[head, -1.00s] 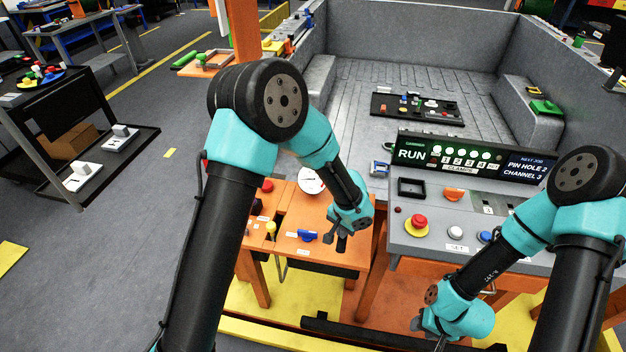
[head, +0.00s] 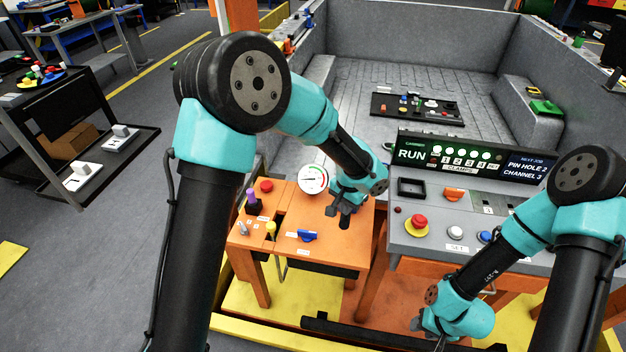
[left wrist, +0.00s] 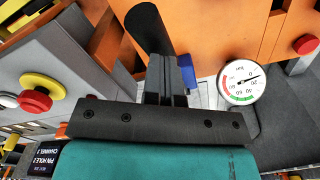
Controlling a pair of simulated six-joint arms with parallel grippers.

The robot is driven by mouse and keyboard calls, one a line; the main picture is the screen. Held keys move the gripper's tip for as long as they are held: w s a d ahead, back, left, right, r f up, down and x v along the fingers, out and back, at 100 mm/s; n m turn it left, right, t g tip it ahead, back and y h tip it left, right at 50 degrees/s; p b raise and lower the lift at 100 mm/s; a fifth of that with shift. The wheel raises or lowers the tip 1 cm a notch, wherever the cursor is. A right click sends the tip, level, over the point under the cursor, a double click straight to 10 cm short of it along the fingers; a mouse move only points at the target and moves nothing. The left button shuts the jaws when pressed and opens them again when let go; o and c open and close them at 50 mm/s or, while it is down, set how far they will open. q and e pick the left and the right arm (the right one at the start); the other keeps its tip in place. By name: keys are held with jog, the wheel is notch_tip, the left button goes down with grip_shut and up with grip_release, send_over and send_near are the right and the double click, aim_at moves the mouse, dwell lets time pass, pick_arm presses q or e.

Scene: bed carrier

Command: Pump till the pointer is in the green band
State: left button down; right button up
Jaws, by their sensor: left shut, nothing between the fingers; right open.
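The pressure gauge (head: 312,180) has a round white dial and stands at the back of the orange bench. In the left wrist view the gauge (left wrist: 241,82) shows its pointer toward the upper right, near the low numbers, apart from the coloured arc at the bottom. A black cylindrical handle (left wrist: 149,30) stands close beyond the fingers in that view; whether they touch it I cannot tell. My left gripper (head: 338,217) is shut and empty over the bench's right part, just right of the gauge. My right gripper (head: 438,338) is open, low at the front of the grey console.
The orange bench also carries a red button (head: 267,186), a purple-topped part (head: 251,200), a yellow knob (head: 271,228) and a blue valve handle (head: 307,236). The grey console (head: 425,240) stands close on the right, with a red button (head: 419,221) and a RUN display (head: 470,157).

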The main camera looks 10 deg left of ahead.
pick_arm(q)
jog(key=shift+w+r, duration=0.2)
jog(key=shift+r, duration=0.85)
jog(key=shift+w+r, duration=0.15)
jog(key=shift+r, duration=0.85)
jog(key=shift+s+f, duration=1.3)
jog(key=shift+f, duration=5.6)
jog(key=shift+w+r, duration=0.45)
jog(key=shift+r, duration=1.85)
jog(key=shift+w+r, duration=0.4)
jog(key=shift+r, duration=1.95)
jog(key=shift+w+r, duration=0.45)
jog(key=shift+r, duration=1.85)
jog(key=shift+f, duration=0.15)
